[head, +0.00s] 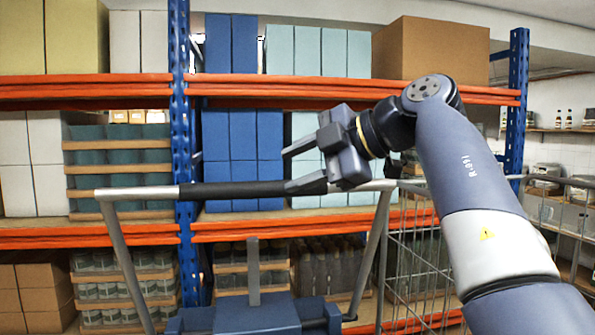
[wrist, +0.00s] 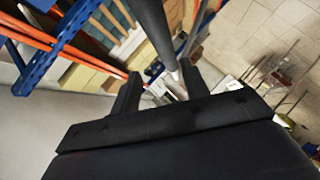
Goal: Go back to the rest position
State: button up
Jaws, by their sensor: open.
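My gripper (head: 303,166) is in the middle of the head view, at the end of my arm, which reaches in from the right. Its two fingers point left and are spread apart with nothing between them. In the head view it overlaps the right part of a dark handle bar (head: 245,189); I cannot tell whether it touches the bar. In the wrist view the two fingers (wrist: 158,88) stand apart, and a dark bar passes across the view between and beyond them.
A blue and orange rack (head: 183,150) with boxes and jars stands ahead. The grey frame (head: 120,240) of the handle bar and a wire cage (head: 415,265) stand in front of it. More shelves (head: 560,130) line the right wall. Bare floor (wrist: 50,130) shows in the wrist view.

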aim_at(256, 186)
jog(key=x, duration=1.1)
jog(key=shift+f, duration=0.2)
jog(key=shift+s+d, duration=0.25)
jog(key=shift+s, duration=0.25)
jog(key=shift+w+a, duration=0.1)
jog(key=shift+w, duration=0.1)
